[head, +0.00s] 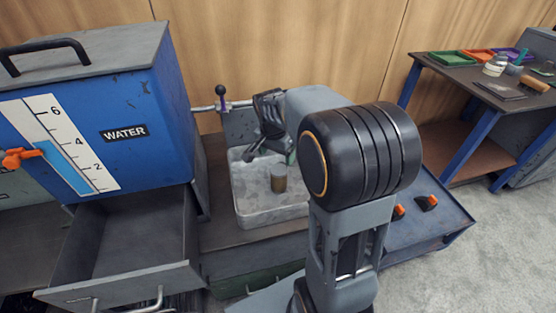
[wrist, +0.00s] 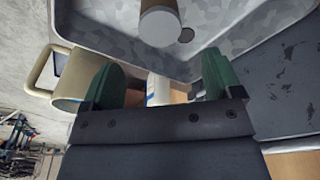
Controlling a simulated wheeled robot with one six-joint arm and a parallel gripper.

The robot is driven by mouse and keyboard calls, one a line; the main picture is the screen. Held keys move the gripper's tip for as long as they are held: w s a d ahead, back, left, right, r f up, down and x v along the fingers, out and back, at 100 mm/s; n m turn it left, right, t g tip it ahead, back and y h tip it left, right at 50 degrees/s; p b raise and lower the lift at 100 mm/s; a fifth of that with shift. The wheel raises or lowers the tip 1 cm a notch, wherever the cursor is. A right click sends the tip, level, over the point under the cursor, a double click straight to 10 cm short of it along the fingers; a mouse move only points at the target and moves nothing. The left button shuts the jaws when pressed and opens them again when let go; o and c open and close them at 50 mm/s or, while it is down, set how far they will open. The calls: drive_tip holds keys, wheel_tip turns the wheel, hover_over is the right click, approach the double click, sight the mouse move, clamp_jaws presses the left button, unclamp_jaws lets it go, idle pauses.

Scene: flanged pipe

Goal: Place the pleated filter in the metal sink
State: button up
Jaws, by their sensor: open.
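The metal sink (head: 240,205) is a pale grey basin set in the bench in the head view. Its rim and mottled floor also show in the wrist view (wrist: 110,22). A small tan-brown cylinder with a grey end, apparently the pleated filter (head: 278,184), stands upright inside the sink. It also shows at the top of the wrist view (wrist: 161,27), near a dark drain hole; its pleats are too small to make out. My gripper (head: 271,152) is over the sink, open, above and apart from the cylinder. Its green fingers (wrist: 160,80) show spread in the wrist view.
A blue water tank (head: 130,130) stands left of the sink, above an open grey drawer (head: 130,245). A tap lever (head: 221,98) rises behind the sink. Beige (wrist: 75,80) and white (wrist: 157,90) objects lie beyond the fingers. A side table (head: 475,75) holds trays at right.

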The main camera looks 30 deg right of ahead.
drive_tip(key=s+a+n+t, duration=0.1)
drive_tip(key=s+a+n, duration=0.3)
drive_tip(key=s, duration=0.3)
drive_tip(key=s+a+r+n+t+y, duration=0.1)
drive_tip(key=s+a+n, duration=0.2)
drive_tip(key=s+n, duration=0.4)
drive_tip(key=shift+s+a+r, duration=0.3)
drive_tip(key=shift+s+a, duration=0.05)
drive_tip(key=shift+a, duration=0.05)
drive_tip(key=shift+r, duration=0.1)
wheel_tip(320, 180, up, 20)
drive_tip(key=p, duration=1.8)
drive_tip(key=shift+s+a+f+t+y, duration=0.2)
drive_tip(key=shift+a+t+y, duration=0.1)
